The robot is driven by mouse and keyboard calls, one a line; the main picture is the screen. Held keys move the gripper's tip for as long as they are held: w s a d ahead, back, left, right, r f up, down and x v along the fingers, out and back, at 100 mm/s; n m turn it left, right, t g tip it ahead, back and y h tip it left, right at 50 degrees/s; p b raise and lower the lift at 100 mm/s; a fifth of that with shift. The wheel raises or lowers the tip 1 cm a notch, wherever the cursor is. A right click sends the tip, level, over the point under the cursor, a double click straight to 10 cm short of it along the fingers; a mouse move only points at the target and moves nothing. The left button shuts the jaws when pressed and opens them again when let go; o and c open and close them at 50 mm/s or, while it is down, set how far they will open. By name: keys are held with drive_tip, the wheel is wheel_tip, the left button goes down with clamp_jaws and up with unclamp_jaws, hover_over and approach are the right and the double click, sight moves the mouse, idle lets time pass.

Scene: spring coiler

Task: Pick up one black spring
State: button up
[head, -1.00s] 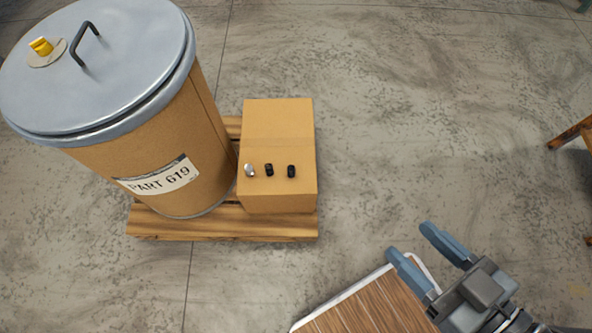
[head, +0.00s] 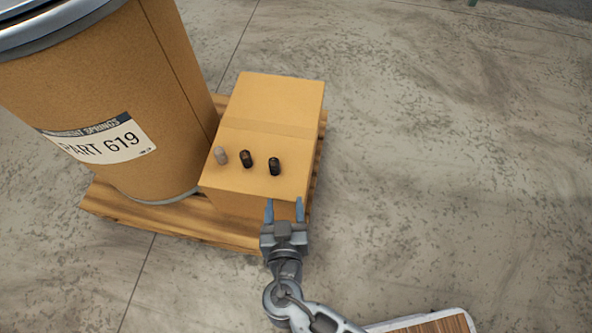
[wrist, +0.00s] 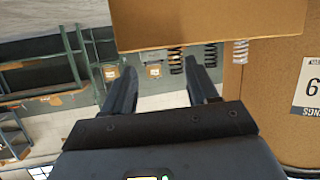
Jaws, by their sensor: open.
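Two black springs stand upright on top of a cardboard box: the left black spring (head: 246,159) and the right black spring (head: 274,166). A pale silver spring (head: 220,156) stands left of them. My gripper (head: 284,209) is open and empty at the near edge of the box, with its fingers pointing toward the right black spring but apart from it. The wrist view looks upside down. There the right black spring (wrist: 175,62) shows between the fingertips, the left black spring (wrist: 210,55) lies past one finger, and the silver spring (wrist: 240,51) is farther right.
The cardboard box (head: 270,105) rests on a wooden pallet (head: 170,222). A large drum (head: 95,90) labelled PART 619 stands close to the left of the box. Open concrete floor lies to the right. Shelving (wrist: 80,60) shows in the wrist view background.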

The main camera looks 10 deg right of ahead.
sight(274, 171)
drive_tip(key=w, duration=0.1)
drive_tip(key=w+a+t+b, duration=0.1)
drive_tip(key=w+a+m+t, duration=0.1)
drive_tip(key=shift+w+a+r+h+b, duration=0.25)
drive_tip(key=shift+w+r+h+b, duration=0.05)
drive_tip(key=shift+w+h+b, duration=0.1)
drive_tip(key=shift+w+r, duration=0.1)
drive_tip(key=shift+w, duration=0.1)
drive_tip(key=shift+d+b+x, duration=0.2)
drive_tip(key=shift+b+x, duration=0.35)
drive_tip(key=shift+x, duration=3.2)
drive_tip(key=c, duration=1)
